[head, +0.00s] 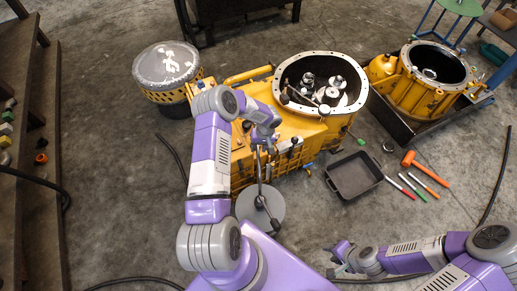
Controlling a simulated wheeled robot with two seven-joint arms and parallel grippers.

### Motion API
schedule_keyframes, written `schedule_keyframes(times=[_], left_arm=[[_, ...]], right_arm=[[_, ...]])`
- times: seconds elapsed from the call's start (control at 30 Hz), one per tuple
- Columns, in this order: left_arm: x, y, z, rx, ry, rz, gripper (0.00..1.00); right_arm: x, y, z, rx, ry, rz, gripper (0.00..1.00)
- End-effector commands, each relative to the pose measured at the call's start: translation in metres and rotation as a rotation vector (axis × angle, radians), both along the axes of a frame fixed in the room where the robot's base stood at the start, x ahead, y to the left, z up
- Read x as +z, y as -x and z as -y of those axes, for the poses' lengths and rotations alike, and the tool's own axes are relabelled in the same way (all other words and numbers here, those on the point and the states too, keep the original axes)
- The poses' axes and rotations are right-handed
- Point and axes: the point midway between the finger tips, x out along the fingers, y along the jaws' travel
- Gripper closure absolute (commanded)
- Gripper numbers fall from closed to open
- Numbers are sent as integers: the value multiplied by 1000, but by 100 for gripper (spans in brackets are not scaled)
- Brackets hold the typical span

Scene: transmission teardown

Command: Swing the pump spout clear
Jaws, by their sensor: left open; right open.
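A thin grey rod assembly stands over a flat grey disc (262,214) in front of the yellow transmission housing (298,124); it looks like the pump, but I cannot make out which part is the spout. My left gripper (267,146) is open above the upper end of these rods, over the front of the housing. Whether it touches them cannot be told. My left arm hides part of the housing's left side. My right gripper (338,262) is open and empty, low over the floor at the bottom, apart from the housing.
A black tray (354,174) lies right of the housing, beside an orange hammer (425,166) and several coloured markers. A second yellow housing (432,82) sits in a dark tray at right. A capped drum (167,66) stands at left. Floor between tray and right arm is clear.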

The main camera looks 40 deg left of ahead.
Motion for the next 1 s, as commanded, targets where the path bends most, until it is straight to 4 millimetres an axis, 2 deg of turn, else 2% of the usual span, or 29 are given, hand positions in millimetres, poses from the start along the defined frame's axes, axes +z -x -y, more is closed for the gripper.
schedule_keyframes(times=[0.1,0.37,0.63,1.0], left_arm=[[-7,1,-1,0,1,1,58],[-7,1,-1,0,0,1,58],[-7,1,-1,0,1,1,100],[-7,0,-1,-2,0,1,100]], right_arm=[[-2,0,0,0,0,0,59],[-1,0,0,0,0,0,59],[-1,0,0,0,0,0,59],[-2,0,0,0,0,0,59]])
